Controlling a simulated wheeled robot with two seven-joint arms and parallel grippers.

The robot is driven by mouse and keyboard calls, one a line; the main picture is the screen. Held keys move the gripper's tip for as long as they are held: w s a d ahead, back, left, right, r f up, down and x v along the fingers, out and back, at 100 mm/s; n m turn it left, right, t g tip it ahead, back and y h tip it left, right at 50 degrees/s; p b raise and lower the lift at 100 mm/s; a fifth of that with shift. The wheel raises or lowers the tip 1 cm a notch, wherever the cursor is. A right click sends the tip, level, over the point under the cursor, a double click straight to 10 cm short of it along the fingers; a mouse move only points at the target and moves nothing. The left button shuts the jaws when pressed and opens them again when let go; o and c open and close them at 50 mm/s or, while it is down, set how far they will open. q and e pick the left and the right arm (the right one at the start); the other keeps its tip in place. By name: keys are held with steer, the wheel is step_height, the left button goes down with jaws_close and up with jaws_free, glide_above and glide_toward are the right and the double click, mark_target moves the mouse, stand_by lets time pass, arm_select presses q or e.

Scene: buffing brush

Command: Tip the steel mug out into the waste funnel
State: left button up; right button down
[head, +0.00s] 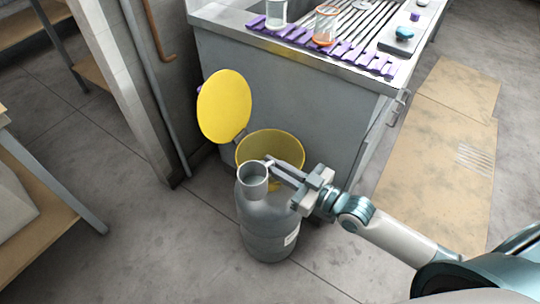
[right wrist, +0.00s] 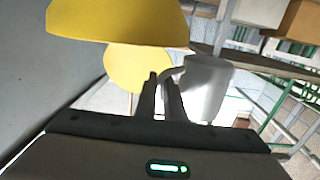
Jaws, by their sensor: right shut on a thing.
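The steel mug (head: 252,187) is a grey metal cup with its open mouth facing up in the head view. My right gripper (head: 273,164) is shut on the mug at its handle side and holds it in the air. The yellow waste funnel (head: 270,144) sits on a grey drum (head: 271,235), with its round yellow lid (head: 224,106) swung open. In the head view the mug overlaps the funnel's front left edge and the drum. The right wrist view shows the mug (right wrist: 208,88) beside the fingers (right wrist: 161,88). What the mug contains is not clear. My left gripper is out of view.
A steel bench (head: 290,90) stands behind the funnel. It carries a clear beaker (head: 276,13), an orange-rimmed glass (head: 326,26) and a purple rack strip (head: 345,52). A pillar (head: 120,90) and pipes stand at left. Floor around the drum's front is clear.

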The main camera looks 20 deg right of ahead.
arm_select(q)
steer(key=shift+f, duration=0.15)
arm_select(e)
steer(key=shift+w+d+m, duration=0.1)
steer(key=shift+m, duration=0.3)
